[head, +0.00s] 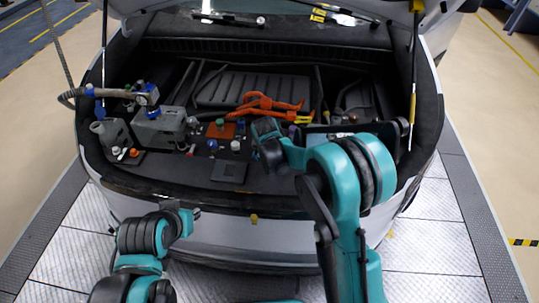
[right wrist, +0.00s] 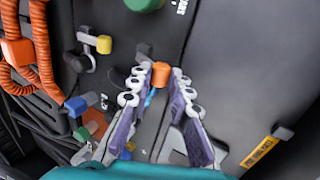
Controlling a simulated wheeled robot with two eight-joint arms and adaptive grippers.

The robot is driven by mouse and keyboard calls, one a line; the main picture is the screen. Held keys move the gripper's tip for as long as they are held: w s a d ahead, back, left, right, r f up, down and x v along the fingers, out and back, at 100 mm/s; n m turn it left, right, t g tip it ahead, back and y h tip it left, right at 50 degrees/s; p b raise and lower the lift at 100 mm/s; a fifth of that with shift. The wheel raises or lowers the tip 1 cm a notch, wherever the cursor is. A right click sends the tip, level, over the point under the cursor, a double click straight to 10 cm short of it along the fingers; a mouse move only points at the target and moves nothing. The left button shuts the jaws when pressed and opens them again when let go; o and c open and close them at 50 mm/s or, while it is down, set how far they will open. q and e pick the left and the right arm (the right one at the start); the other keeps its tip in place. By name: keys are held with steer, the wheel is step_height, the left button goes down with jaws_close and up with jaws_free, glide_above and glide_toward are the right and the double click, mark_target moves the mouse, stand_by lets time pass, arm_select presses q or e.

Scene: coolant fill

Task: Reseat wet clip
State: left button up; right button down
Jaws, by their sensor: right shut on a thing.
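My right gripper (head: 266,133) reaches into the open car compartment, just in front of the orange tool or cable. In the right wrist view my right gripper (right wrist: 158,84) has its two fingers close around a small part with an orange top (right wrist: 160,73), with a bit of blue below it. Its lower portion is hidden between the fingers. I cannot tell which part is the wet clip. In the head view the right hand hides the held part. My left gripper (head: 190,212) is low at the left, in front of the bumper, and its jaws are too small to read.
A grey box (head: 160,128) with a hose stands at the left of the compartment. An orange tool or cable (head: 268,104) lies in the middle. In the right wrist view a yellow-ended clip (right wrist: 103,44), a blue-ended clip (right wrist: 77,106) and a green cap (right wrist: 145,4) sit nearby.

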steer(key=c, duration=1.4)
jaws_free()
steer(key=shift+r, duration=0.1)
steer(key=v, duration=1.2)
steer(key=shift+w, duration=0.1)
